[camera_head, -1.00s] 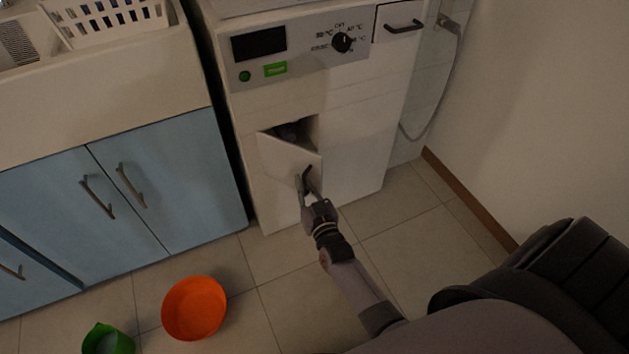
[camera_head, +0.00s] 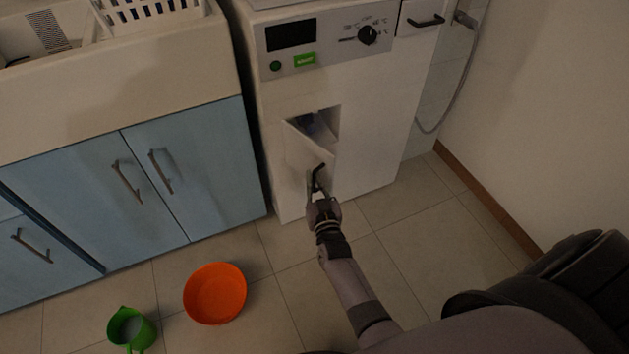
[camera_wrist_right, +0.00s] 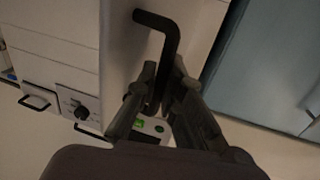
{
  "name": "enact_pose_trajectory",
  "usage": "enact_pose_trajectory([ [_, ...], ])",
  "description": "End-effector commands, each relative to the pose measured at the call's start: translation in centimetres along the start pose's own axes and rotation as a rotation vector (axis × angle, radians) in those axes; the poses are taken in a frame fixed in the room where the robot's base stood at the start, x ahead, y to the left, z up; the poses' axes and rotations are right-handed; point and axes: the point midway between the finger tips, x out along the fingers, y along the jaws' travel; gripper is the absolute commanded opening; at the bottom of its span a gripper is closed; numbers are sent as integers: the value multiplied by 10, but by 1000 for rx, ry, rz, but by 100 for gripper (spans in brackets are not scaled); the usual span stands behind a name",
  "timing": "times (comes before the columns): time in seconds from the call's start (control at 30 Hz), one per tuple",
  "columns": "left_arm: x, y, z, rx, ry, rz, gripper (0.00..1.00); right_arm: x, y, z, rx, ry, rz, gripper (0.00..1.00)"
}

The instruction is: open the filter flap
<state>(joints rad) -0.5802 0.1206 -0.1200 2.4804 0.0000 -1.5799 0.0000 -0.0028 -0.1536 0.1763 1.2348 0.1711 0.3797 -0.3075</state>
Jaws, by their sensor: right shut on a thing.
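The white filter flap (camera_head: 304,152) on the washing machine's front (camera_head: 370,130) stands swung out from its opening, hinged at its left side. Part of the dark opening (camera_head: 322,122) shows behind it, with something dim inside. My right gripper (camera_head: 317,187) is shut on the flap's black handle (camera_head: 319,172). In the right wrist view the handle (camera_wrist_right: 165,35) runs down between the two fingers of the gripper (camera_wrist_right: 160,85). My left gripper is not in view.
A blue cabinet (camera_head: 200,170) with a sink on top stands left of the machine. An orange basin (camera_head: 215,293) and a green cup (camera_head: 131,328) are on the floor. A wall (camera_head: 560,120) is at the right. Tiled floor in front of the machine is clear.

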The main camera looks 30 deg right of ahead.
Motion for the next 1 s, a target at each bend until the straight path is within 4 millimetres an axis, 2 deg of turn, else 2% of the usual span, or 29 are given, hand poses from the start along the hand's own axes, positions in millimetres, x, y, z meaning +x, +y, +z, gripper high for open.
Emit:
enact_pose_trajectory([
  [0.03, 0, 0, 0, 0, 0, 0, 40, 1, -1, -1, -3, 1, -2, 0],
  [0.07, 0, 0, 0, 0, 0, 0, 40, 1, -1, -1, -3, 1, -2, 9],
  [0.37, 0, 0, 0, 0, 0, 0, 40, 0, 0, -1, -1, 1, 0, 29],
  [1.0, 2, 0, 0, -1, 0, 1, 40, -2, 1, 0, 0, 1, 7, 30],
])
